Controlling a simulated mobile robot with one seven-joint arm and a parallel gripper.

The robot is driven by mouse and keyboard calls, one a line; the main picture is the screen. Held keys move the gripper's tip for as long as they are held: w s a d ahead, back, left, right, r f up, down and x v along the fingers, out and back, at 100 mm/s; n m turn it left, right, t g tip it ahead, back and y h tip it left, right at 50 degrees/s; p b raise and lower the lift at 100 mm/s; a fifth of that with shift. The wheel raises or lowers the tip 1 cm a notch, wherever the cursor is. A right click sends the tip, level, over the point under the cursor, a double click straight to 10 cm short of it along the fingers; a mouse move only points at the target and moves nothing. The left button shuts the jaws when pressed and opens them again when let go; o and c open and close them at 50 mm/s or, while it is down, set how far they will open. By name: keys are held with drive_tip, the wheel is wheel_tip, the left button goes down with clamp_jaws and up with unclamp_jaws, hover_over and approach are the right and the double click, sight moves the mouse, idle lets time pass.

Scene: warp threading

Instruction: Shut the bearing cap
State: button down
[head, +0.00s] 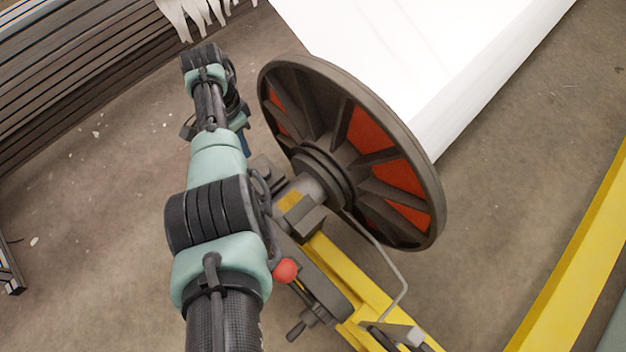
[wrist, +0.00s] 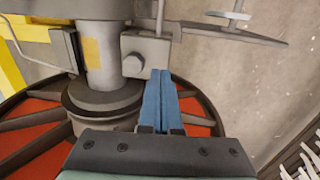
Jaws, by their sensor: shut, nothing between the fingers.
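The bearing at the end of the beam's shaft shows in the head view, with a yellow patch on the shaft (head: 292,200). The patched shaft also shows in the wrist view (wrist: 97,52). A grey block with a bolt (wrist: 145,47) stands beside the shaft and looks like the bearing cap, swung off the shaft, though I cannot be sure. My gripper (wrist: 160,74) is shut and empty, its blue fingers together. The fingertips are right beside the block's lower right edge; I cannot tell whether they touch. In the head view my arm mostly hides the gripper.
The big flanged wheel (head: 351,155) with red panels stands close beside my gripper. The white warp roll (head: 410,60) lies behind it. A red-knobbed lever (head: 286,270) and yellow frame (head: 350,275) are below the bearing. Open floor (head: 90,235) lies to the left.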

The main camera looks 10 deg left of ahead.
wheel_tip(320, 180, down, 6)
drive_tip(key=a+b, duration=0.1)
drive_tip(key=b, duration=0.5)
drive_tip(key=shift+w+a, duration=0.3)
drive_tip(key=shift+w, duration=0.1)
drive_tip(key=shift+f, duration=0.1)
drive_tip(key=shift+d, duration=0.1)
